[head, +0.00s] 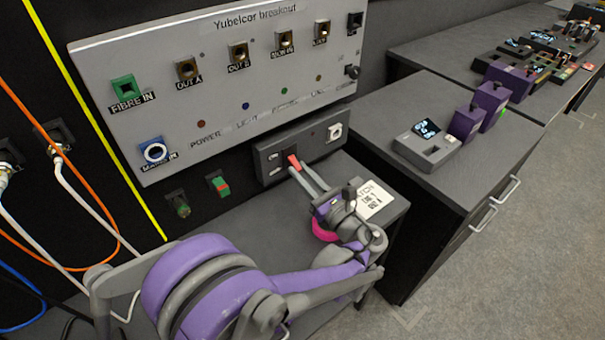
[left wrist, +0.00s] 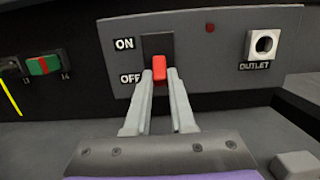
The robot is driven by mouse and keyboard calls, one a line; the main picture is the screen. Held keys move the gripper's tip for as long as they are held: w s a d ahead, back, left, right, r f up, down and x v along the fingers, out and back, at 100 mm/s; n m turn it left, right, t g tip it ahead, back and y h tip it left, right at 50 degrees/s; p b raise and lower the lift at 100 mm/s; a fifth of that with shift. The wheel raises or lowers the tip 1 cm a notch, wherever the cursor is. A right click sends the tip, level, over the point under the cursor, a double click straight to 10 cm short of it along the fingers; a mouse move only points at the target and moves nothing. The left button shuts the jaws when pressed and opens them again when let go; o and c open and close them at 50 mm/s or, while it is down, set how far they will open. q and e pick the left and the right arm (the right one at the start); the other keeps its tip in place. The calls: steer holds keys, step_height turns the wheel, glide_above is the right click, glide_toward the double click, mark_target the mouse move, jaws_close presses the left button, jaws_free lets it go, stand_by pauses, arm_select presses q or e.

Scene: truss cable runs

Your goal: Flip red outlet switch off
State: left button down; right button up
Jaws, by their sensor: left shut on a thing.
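The red outlet switch (head: 293,162) sits on a grey outlet panel (head: 318,139) below the large breakout panel. In the left wrist view the red switch lever (left wrist: 159,66) stands in a black slot between the ON and OFF labels, its lower end near OFF. The outlet socket (left wrist: 263,45) is on the right of the same panel. My right gripper is not in view.
The breakout panel (head: 222,75) with several ports hangs above. Red-green connectors (head: 219,185) and orange, white and yellow cables are at the left. A grey device (head: 427,146) and purple blocks stand on the right bench.

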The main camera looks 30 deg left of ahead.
arm_select(q)
steer(key=c, duration=0.8)
jaws_free()
steer(key=shift+o, duration=0.2)
steer(key=shift+d, duration=0.15)
steer(key=v, duration=1)
steer(key=shift+s+d, duration=0.2)
steer(key=shift+d, duration=0.05)
